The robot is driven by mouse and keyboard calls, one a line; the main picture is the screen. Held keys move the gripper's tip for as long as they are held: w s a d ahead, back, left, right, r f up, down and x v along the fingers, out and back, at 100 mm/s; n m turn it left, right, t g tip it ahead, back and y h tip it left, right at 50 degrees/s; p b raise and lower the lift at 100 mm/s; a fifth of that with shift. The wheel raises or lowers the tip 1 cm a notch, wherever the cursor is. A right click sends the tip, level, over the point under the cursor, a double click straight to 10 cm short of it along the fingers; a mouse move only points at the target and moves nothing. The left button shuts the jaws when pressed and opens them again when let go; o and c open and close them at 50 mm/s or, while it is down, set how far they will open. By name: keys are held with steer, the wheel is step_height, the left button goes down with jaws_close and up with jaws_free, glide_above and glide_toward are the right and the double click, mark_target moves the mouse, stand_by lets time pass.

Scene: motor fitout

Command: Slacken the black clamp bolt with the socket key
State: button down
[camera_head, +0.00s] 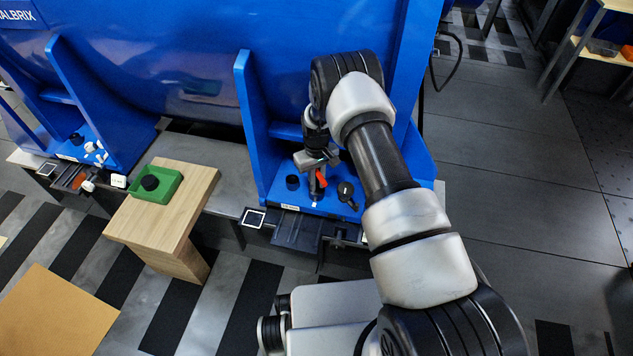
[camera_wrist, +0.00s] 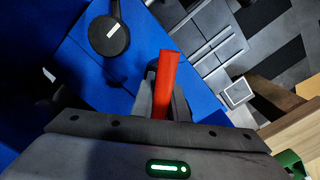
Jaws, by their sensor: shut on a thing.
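My gripper (camera_head: 318,163) is shut on the red handle of the socket key (camera_head: 321,179), just above the blue foot plate (camera_head: 330,206) of the motor. The red handle (camera_wrist: 167,85) stands out between the dark fingers in the wrist view. The key's lower end is too small and shaded to tell whether it sits on a bolt. A short black cylinder (camera_head: 293,182) stands on the plate left of the key. A black round-headed part (camera_head: 346,190) is to its right. I cannot tell which is the clamp bolt, or whether it is hidden under the key.
A green tray (camera_head: 173,187) with a black round piece in it stands on a wooden block (camera_head: 165,225) to the left. An upright blue rib (camera_head: 252,120) rises close beside my gripper. Another blue foot with small black and white parts is at far left.

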steer(key=n, duration=0.2)
steer(key=shift+n, duration=0.3)
steer(key=shift+r, duration=0.1)
steer(key=shift+r+p, duration=1.9)
steer(key=shift+r, duration=1.85)
